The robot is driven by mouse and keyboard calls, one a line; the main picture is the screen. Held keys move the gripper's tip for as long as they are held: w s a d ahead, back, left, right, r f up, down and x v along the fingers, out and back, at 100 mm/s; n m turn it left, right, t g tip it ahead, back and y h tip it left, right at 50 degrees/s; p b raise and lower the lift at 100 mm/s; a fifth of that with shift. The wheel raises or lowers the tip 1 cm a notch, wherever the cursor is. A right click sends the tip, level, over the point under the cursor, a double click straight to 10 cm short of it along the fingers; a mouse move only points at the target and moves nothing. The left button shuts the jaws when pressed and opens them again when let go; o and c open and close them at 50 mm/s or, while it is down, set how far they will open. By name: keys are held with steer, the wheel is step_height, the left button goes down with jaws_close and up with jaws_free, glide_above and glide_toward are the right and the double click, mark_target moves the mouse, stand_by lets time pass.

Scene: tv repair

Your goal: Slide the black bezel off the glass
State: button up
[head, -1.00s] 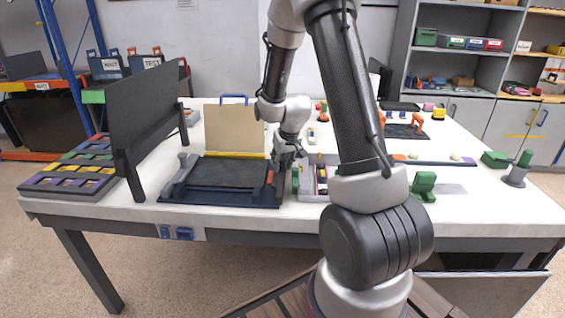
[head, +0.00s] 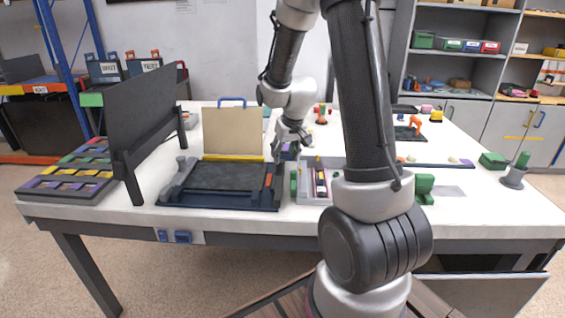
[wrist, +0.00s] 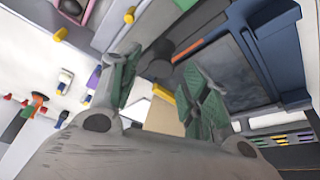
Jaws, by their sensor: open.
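A dark blue frame fixture (head: 178,195) lies flat on the bench, left of centre, holding a dark grey flat panel (head: 225,174). In the wrist view the panel (wrist: 225,70) and the dark frame around it (wrist: 280,55) fill the upper right. I cannot tell bezel from glass there. A black upright screen-like panel (head: 145,105) stands to the left. My gripper (head: 289,150) is above the bench, just right of the fixture's back right corner. Its green-padded fingers (wrist: 162,88) are apart with nothing held between them.
A tan board with a blue handle (head: 232,130) stands behind the fixture. A grey parts tray (head: 309,178) sits to its right, close to my gripper. Slotted coloured racks (head: 70,178) are at the left end.

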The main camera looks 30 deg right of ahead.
steer(key=v, duration=0.5)
steer(key=shift+s+r, duration=0.1)
steer(key=shift+r, duration=0.2)
steer(key=s, duration=0.2)
steer(key=s+f+g, duration=0.1)
steer(key=s, duration=0.1)
steer(key=s+g, duration=0.1)
steer(key=shift+s+a+f, duration=0.35)
steer(key=shift+s+a, duration=0.05)
steer(key=s+a+r+t, duration=0.1)
steer(key=s+a+r, duration=0.2)
steer(key=s+r, duration=0.4)
steer(key=s+a+r+n+t, duration=0.1)
steer(key=s+a+r, duration=0.2)
steer(key=s+r, duration=0.5)
steer(key=shift+s+y, duration=0.3)
steer(key=shift+s, duration=2.15)
